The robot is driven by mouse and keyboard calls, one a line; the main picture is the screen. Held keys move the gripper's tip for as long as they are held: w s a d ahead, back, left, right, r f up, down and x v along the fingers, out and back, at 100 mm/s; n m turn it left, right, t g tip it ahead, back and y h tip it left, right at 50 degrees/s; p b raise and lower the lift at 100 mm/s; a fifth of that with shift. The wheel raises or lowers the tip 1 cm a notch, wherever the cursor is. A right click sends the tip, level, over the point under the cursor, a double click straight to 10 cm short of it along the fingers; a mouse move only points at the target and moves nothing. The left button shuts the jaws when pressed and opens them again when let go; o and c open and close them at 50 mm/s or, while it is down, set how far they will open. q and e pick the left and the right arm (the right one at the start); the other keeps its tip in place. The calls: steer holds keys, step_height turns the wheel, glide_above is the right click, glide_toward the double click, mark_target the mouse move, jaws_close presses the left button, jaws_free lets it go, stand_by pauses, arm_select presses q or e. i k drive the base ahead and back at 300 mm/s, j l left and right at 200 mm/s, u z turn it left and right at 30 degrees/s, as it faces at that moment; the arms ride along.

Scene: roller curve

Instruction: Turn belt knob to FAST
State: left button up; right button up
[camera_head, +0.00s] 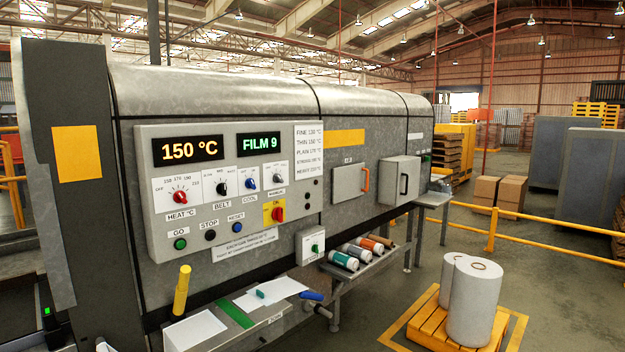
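The belt knob (221,188) is a small black knob above the BELT label (222,206) on the grey control panel (160,240) of a large machine. Small markings surround it, but they are too small to read surely. Which marking its pointer faces, I cannot tell. A red heat knob (180,197) sits to its left and a blue COOL knob (250,180) to its right. Neither of my grippers can be made out in the head view, and nothing is seen touching the belt knob.
Green GO (180,244), black STOP (210,236) and blue RESET (237,227) buttons sit below. A yellow handle (182,290) stands up below the panel, beside a shelf with papers (272,291).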

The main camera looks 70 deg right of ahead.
mark_target(221, 189)
steer(key=z, duration=2)
steer(key=i+l+u, duration=0.1)
steer(key=i+l, duration=0.2)
steer(key=i+l+u, duration=0.1)
steer(key=i+l, duration=0.2)
steer(key=l, duration=0.15)
steer(key=i+l+u, duration=0.1)
steer(key=i+l, duration=0.2)
steer(key=i+l+u, duration=0.1)
steer(key=i+l, duration=0.2)
steer(key=l, duration=0.25)
steer(key=i+l+u, duration=0.1)
steer(key=i+l, duration=0.15)
steer(key=l, duration=0.2)
